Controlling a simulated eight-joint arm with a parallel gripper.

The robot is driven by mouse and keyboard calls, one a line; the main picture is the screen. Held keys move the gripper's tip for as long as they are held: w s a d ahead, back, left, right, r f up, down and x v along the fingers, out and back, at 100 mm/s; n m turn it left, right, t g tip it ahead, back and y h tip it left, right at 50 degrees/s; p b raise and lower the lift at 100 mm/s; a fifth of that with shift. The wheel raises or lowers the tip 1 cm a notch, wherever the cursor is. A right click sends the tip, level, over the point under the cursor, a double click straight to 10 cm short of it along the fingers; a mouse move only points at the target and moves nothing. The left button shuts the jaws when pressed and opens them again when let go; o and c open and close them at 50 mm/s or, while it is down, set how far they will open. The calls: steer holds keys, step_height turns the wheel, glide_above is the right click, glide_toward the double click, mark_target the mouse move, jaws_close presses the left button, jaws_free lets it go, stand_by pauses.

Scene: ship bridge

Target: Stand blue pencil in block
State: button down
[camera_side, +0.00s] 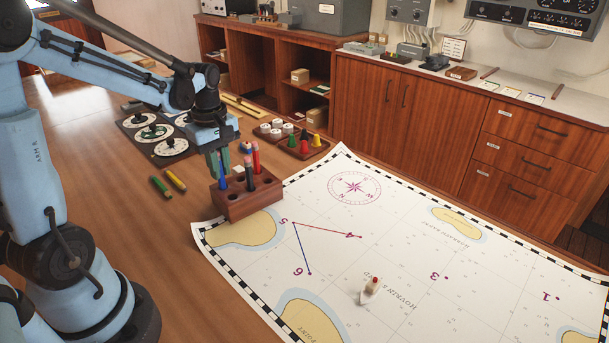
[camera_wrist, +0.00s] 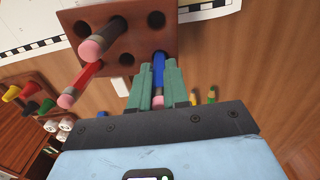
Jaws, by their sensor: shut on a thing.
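The blue pencil (camera_side: 222,176) is upright between the green fingers of my gripper (camera_side: 217,168), at the left end of the brown wooden block (camera_side: 246,206). In the wrist view the blue pencil (camera_wrist: 158,70) is gripped eraser end toward me, and its far end meets a hole in the block (camera_wrist: 140,40). How deep it sits in the hole I cannot tell. My gripper (camera_wrist: 157,76) is shut on it. A black pencil (camera_wrist: 105,38) and a red pencil (camera_wrist: 80,86) stand in other holes of the block; other holes are empty.
A green pencil (camera_side: 160,187) and a yellow pencil (camera_side: 176,181) lie on the table left of the block. Trays of pegs (camera_side: 301,147) and dials (camera_side: 158,133) stand behind.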

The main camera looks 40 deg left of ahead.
steer(key=shift+f, duration=0.55)
stand_by(0.7)
steer(key=c, duration=1)
jaws_free()
steer(key=shift+c, duration=0.2)
step_height(320, 180, up, 11)
steer(key=shift+r, duration=0.4)
steer(key=shift+d+r, duration=0.1)
steer(key=shift+d, duration=0.05)
steer(key=s+d+f+m+t, duration=0.1)
steer(key=d+f+m+t, duration=0.1)
steer(key=d+m, duration=0.5)
steer(key=s+d+f+m+t, duration=0.2)
steer(key=d+m+t, duration=0.3)
steer(key=m, duration=0.6)
steer(key=shift+d+f, duration=0.5)
steer(key=shift+d, duration=0.75)
